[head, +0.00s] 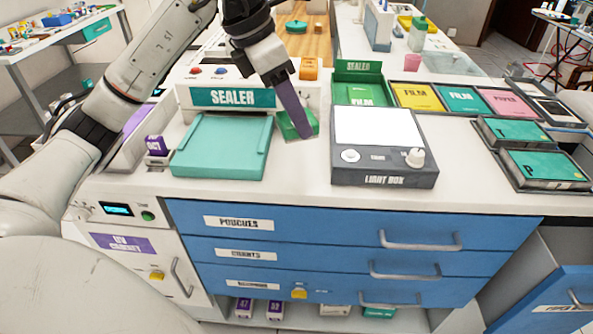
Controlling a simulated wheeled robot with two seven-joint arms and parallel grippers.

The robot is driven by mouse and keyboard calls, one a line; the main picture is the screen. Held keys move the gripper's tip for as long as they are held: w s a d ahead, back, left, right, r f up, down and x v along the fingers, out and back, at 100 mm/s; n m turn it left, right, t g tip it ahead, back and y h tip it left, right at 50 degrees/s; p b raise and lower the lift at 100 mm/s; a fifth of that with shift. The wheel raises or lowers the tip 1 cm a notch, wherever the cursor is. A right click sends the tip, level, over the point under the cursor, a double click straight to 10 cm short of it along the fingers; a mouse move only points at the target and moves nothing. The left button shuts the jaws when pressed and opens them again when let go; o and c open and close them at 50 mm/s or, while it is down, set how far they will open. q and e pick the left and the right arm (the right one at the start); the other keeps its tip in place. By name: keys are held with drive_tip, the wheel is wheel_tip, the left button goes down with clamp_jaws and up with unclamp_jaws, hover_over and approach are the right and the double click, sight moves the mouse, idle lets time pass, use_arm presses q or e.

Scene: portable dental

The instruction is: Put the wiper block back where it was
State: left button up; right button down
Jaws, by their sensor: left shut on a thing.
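My left gripper (279,76) comes in from the upper left and points down over the counter, between the sealer and the light box. It is shut on a long purple piece (292,106), which looks like the wiper block; no label shows on it. The piece hangs tilted, its lower end to the right. That end overlaps a small green tray or pad (310,122) on the counter; I cannot tell whether they touch. My right gripper is not in view.
The sealer (233,98) with its teal plate (220,160) lies left of the held piece. The light box (383,165) stands close on the right. A green film box (358,67) is behind it. Film trays (418,97) fill the right. The counter's front strip (290,185) is bare.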

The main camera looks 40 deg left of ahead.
sight(280, 128)
use_arm(q)
wheel_tip(280, 128, down, 9)
drive_tip(key=shift+f+b, duration=0.1)
drive_tip(key=shift+b, duration=0.45)
drive_tip(key=shift+f, duration=0.15)
drive_tip(key=o, duration=1)
drive_tip(key=p+v, duration=0.1)
drive_tip(key=v, duration=1.1)
drive_tip(key=shift+r, duration=0.2)
